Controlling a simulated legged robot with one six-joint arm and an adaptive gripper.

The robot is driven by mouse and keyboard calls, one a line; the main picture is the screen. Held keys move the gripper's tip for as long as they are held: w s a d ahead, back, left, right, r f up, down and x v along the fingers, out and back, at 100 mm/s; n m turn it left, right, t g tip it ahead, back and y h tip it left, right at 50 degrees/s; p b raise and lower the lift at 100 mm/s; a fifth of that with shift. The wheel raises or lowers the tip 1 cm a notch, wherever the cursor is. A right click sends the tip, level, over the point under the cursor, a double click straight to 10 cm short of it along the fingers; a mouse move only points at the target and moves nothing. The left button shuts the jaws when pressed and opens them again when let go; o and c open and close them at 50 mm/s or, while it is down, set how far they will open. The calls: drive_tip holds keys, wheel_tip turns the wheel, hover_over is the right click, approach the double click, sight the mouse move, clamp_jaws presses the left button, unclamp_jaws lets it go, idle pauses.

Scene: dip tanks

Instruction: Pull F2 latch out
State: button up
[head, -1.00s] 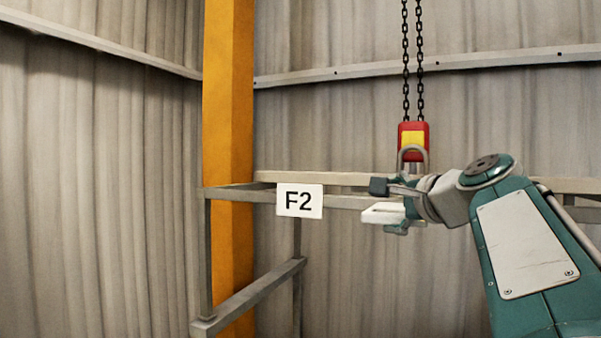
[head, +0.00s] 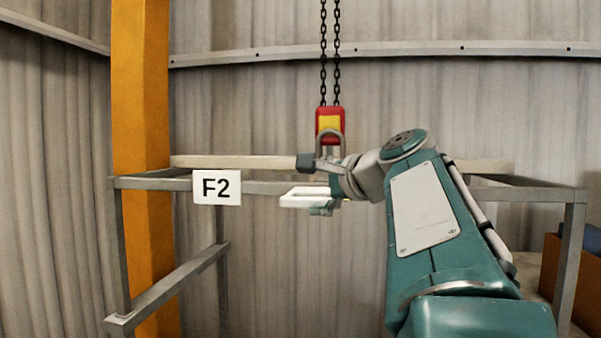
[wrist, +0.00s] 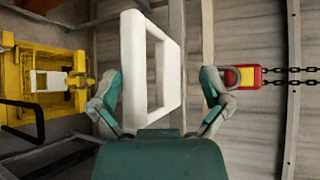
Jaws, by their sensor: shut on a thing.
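The F2 sign (head: 216,187) hangs at the left end of a grey metal rail. A white open rectangular handle, which I take to be the F2 latch (head: 304,197), is right of the sign and in front of the rail. My gripper (head: 314,185) is shut on this handle, with one dark fingertip above it and the other finger below. In the wrist view the white handle (wrist: 133,68) stands between the two teal fingers of my gripper (wrist: 161,88). Where the latch joins anything is hidden.
A red and yellow hoist block (head: 330,122) with a grey hook hangs on chains just behind my gripper. A grey frame (head: 180,285) and orange post (head: 141,90) stand left. Yellow equipment (wrist: 45,85) shows in the wrist view.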

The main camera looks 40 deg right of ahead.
drive_tip(key=v, duration=1.1)
drive_tip(key=shift+s+a, duration=0.25)
drive_tip(key=shift+a, duration=0.1)
idle(0.5)
drive_tip(key=shift+f, duration=0.1)
